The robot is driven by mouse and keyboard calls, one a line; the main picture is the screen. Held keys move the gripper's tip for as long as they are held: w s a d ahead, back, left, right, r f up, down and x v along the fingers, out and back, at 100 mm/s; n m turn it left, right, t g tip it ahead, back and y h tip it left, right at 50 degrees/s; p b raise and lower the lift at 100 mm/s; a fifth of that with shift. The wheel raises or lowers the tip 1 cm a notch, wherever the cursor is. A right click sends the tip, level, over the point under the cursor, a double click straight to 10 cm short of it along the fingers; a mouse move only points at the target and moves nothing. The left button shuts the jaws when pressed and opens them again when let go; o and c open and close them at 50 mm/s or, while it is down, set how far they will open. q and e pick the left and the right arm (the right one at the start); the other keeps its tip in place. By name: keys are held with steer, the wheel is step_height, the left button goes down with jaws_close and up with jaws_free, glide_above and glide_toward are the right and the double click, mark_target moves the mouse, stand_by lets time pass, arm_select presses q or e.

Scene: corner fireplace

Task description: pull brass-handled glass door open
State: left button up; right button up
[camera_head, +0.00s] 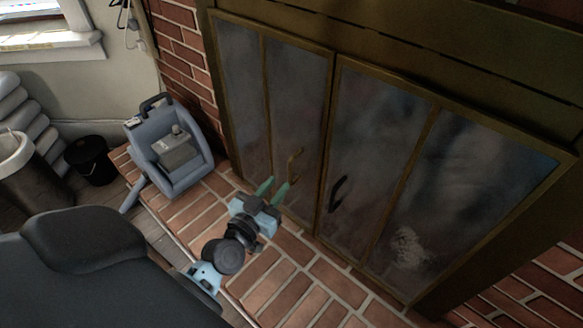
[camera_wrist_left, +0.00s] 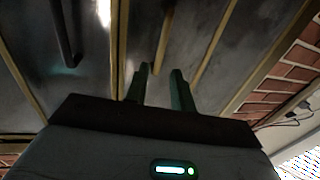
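The fireplace has framed glass doors. The left glass door (camera_head: 297,101) carries a curved brass handle (camera_head: 294,164) near its lower right side, and it looks closed. In the left wrist view the brass handle (camera_wrist_left: 164,40) stands ahead of my fingers, in line with the gap between them. My left gripper (camera_head: 273,187) is open, its two green fingers apart, just below and left of the handle. I cannot tell whether the handle's lower end is between the fingertips (camera_wrist_left: 161,70). My right gripper is not in view.
The right glass door (camera_head: 372,128) has a dark handle (camera_head: 338,193), also in the wrist view (camera_wrist_left: 65,35). A brick hearth (camera_head: 286,284) lies below my left arm. A blue-grey machine (camera_head: 171,150) stands on its left end, and a black bin (camera_head: 91,160) stands farther left.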

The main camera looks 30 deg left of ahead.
mark_target(290, 171)
arm_select(q)
steer(key=w+b, duration=0.1)
steer(key=w, duration=0.6)
steer(key=shift+w+a, duration=0.15)
steer(key=shift+a, duration=0.05)
jaws_close()
steer(key=shift+f, duration=0.1)
